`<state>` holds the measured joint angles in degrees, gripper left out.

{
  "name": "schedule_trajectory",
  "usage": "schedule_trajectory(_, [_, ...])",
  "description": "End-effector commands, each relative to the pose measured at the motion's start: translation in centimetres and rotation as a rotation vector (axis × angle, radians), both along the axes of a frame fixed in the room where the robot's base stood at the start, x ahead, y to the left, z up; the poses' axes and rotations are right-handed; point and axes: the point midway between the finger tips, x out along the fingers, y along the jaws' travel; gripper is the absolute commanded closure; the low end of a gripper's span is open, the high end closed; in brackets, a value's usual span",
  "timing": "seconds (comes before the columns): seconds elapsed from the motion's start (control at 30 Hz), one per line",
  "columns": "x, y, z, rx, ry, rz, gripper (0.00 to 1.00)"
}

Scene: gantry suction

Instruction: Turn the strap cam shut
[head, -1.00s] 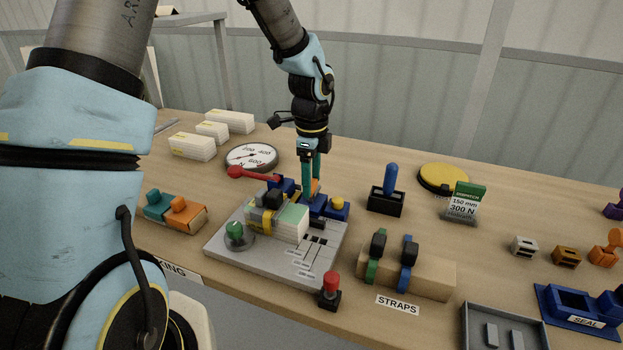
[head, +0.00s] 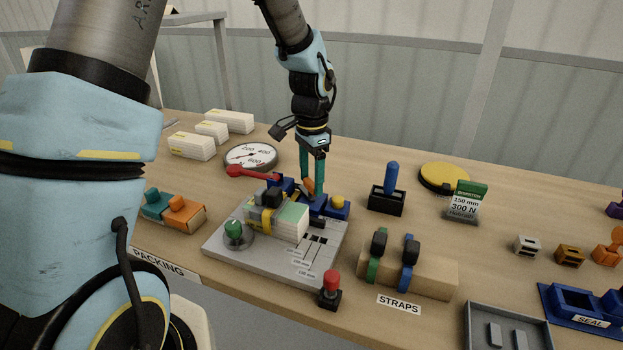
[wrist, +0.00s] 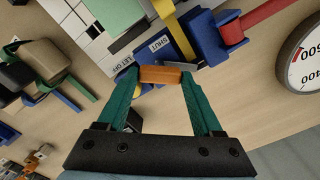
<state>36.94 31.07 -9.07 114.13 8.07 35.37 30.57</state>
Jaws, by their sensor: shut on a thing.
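The orange cam lever (wrist: 160,75) shows in the wrist view, between the green fingertips of my gripper (wrist: 159,73). The fingers are shut on it, one at each end. It sits beside a blue block (wrist: 165,50) with labels reading SHUT and LET OFF. In the head view my gripper (head: 312,190) points down over the back of the grey fixture plate (head: 221,251), and the lever (head: 309,185) shows as a small orange piece partly hidden by the fingers. A yellow strap (wrist: 172,30) runs to the blue block. The cam's exact angle is hard to read.
A red lever (head: 250,174) and a round gauge (head: 250,157) are left of my gripper. A blue-handled lever in a black box (head: 386,202) stands to its right. Green and blue straps lie over a wooden block (head: 435,275). A red button (head: 330,284) is in front.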

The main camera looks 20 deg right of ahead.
Motion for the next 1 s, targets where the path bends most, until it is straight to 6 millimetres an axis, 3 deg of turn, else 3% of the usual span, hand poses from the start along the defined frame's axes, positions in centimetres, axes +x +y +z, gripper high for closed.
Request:
schedule_trajectory(0.6, [0.00, 0.05, -0.01, 0.001, -0.001, 0.529, 0.88])
schedule_trajectory(1.0, [0.01, 0.07, 0.00, 0.002, 0.000, 0.680, 0.88])
